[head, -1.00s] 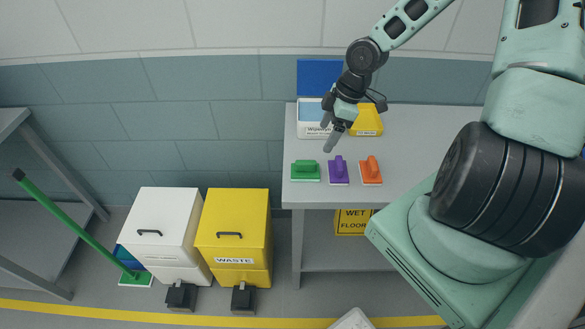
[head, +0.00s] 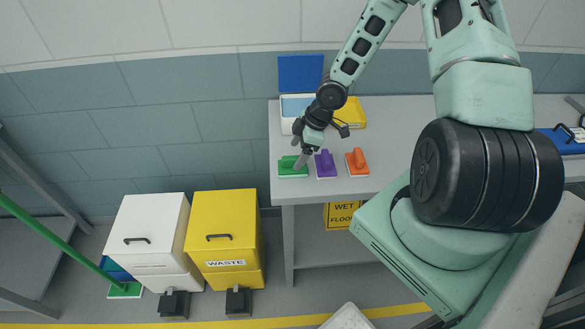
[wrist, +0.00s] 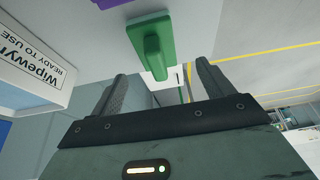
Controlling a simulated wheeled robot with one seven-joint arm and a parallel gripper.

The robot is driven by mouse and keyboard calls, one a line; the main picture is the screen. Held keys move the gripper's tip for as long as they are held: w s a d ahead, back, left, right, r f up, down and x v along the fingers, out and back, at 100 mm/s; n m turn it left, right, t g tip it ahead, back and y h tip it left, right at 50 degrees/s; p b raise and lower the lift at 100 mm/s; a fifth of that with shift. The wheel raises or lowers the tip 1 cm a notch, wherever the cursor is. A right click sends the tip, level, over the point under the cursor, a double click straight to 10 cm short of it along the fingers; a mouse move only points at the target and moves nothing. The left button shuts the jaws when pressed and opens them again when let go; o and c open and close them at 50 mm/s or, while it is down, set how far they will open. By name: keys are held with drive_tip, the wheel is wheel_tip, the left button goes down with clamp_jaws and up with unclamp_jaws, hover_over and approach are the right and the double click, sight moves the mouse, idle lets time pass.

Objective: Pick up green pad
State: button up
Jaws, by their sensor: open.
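The green pad (head: 291,168), a flat pad with a raised green handle, lies at the left front of the grey table. It is the leftmost of a row of three pads. My gripper (head: 300,160) is just above the green pad in the head view and partly covers it. In the wrist view the green pad (wrist: 151,45) shows beyond the fingers, its handle pointing toward the gap between them. My gripper (wrist: 158,90) is open there, with nothing between its fingers.
A purple pad (head: 325,164) and an orange pad (head: 357,162) lie to the right of the green one. A white wipes box (wrist: 30,68) and a yellow container (head: 351,112) stand behind. White (head: 150,230) and yellow (head: 224,231) bins stand on the floor left of the table (head: 400,150).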

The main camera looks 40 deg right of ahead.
sight(293, 157)
drive_tip(key=shift+x, duration=2.9)
drive_tip(key=shift+w+d, duration=0.15)
drive_tip(key=c, duration=1.2)
drive_tip(key=shift+o, duration=0.2)
drive_tip(key=shift+r, duration=0.1)
wheel_tip(293, 157, up, 10)
drive_tip(key=shift+f+p, duration=0.1)
drive_tip(key=shift+p, duration=0.55)
